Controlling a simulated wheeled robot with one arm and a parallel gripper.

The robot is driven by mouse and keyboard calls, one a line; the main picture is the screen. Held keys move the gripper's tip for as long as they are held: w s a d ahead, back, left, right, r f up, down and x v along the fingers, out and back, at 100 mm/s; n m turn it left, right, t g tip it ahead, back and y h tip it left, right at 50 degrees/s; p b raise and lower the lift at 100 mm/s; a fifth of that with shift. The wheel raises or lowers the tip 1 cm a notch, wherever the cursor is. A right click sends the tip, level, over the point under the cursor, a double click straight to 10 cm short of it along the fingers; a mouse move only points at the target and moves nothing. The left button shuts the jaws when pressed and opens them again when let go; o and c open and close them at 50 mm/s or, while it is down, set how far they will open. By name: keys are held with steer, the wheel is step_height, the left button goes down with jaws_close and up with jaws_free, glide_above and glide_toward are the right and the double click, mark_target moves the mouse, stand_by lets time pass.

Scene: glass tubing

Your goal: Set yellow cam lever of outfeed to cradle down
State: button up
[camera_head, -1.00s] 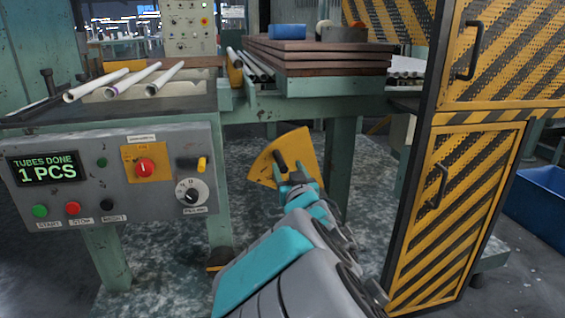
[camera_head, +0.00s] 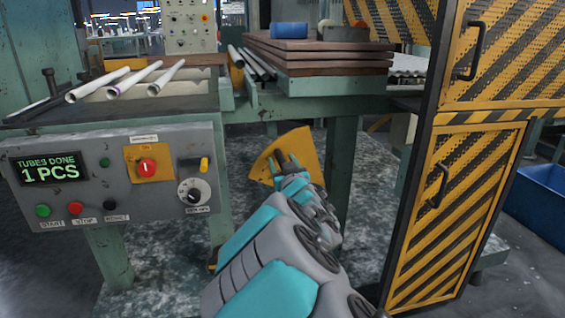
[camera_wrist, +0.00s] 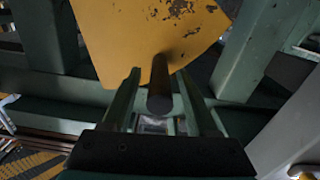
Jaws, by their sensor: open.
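The yellow cam lever (camera_head: 304,148) shows in the head view as a yellow fan-shaped plate under the machine bed. It also fills the top of the wrist view as a worn yellow plate (camera_wrist: 135,30). A dark round handle (camera_wrist: 159,95) sticks out from it toward the wrist camera. My gripper (camera_head: 283,163) is in front of the plate and hides most of the handle in the head view. In the wrist view my gripper (camera_wrist: 158,78) is open, with one finger on each side of the handle. I cannot tell whether either finger touches it.
A grey control panel (camera_head: 115,207) with buttons and a "1 PCS" display is at the left. A green machine leg (camera_head: 341,165) stands just right of the lever. A yellow-black striped guard door (camera_head: 455,215) is further right. White tubes (camera_head: 130,80) lie on the bed above.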

jaws_close()
stand_by(0.5)
stand_by(0.9)
